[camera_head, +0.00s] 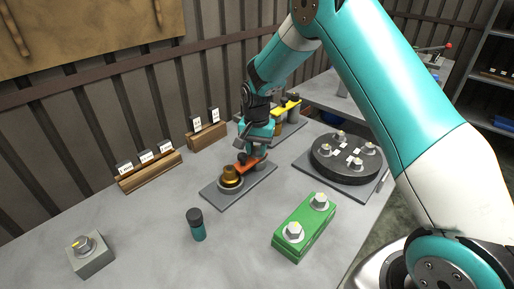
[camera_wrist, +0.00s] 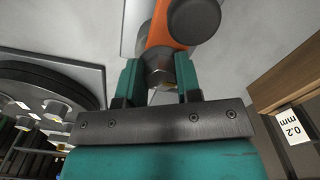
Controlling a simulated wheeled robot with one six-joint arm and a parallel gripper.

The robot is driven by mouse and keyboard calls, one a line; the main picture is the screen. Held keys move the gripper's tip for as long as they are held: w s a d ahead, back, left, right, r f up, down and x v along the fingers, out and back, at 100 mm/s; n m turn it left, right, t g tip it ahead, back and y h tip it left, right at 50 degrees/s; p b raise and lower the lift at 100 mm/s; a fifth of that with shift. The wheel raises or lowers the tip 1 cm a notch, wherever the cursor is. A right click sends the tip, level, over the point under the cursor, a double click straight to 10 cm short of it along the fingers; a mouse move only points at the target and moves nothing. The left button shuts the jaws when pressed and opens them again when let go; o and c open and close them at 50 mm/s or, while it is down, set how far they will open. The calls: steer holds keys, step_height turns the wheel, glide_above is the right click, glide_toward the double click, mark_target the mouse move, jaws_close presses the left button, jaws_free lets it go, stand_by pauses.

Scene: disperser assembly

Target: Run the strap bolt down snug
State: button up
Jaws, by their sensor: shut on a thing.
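An orange strap (camera_head: 247,162) reaches from beside a brass-coloured part (camera_head: 230,174) toward a short grey post (camera_head: 262,166) on a grey plate. The strap also shows in the wrist view (camera_wrist: 157,32), with a dark round knob (camera_wrist: 194,20) on it. A metal hex head, which I take for the strap bolt (camera_wrist: 158,74), sits at the strap's near end. My gripper (camera_head: 258,151) points down over that end. Its teal fingers (camera_wrist: 157,80) are shut on the hex head, one on each side. The bolt's shank and how far it is seated are hidden.
A black disc with several hex heads (camera_head: 347,158) stands to the right. A green block (camera_head: 305,228) and a dark-capped teal bottle (camera_head: 197,225) are in front. Wooden label racks (camera_head: 149,172) line the back left. A yellow strap (camera_head: 286,108) is behind my gripper.

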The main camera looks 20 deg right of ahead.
mark_target(256, 149)
steer(key=shift+w+m, duration=0.15)
steer(key=shift+m, duration=0.35)
steer(key=shift+r, duration=0.1)
steer(key=o, duration=0.9)
step_height(256, 149, up, 17)
steer(key=shift+r+b, duration=0.15)
steer(key=shift+b, duration=0.7)
steer(key=shift+a, duration=0.1)
